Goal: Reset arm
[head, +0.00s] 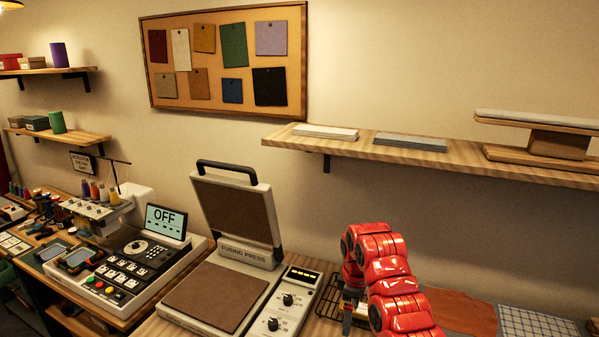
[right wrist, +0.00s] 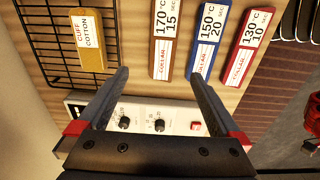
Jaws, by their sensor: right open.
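My right arm (head: 390,270) is red and reaches in from the bottom right, bent over the table beside the fusing press (head: 250,254). My right gripper (right wrist: 160,78) is open and empty, its two dark fingers spread above the table. In the head view the arm hides most of this gripper. In the right wrist view, a yellow cuff cotton tag (right wrist: 88,42) lies on a black wire rack, ahead of the left finger. Brown (right wrist: 167,42), blue (right wrist: 209,40) and red (right wrist: 249,45) temperature tags lie ahead and to the right. My left gripper is out of view.
The press lid (head: 232,212) stands raised over its brown pad (head: 217,296). Its control panel (head: 283,308) sits close to my gripper. A wall shelf (head: 400,151) hangs behind my arm. A machine (head: 140,268) reading OFF stands left. An orange-brown sheet (head: 460,312) lies right.

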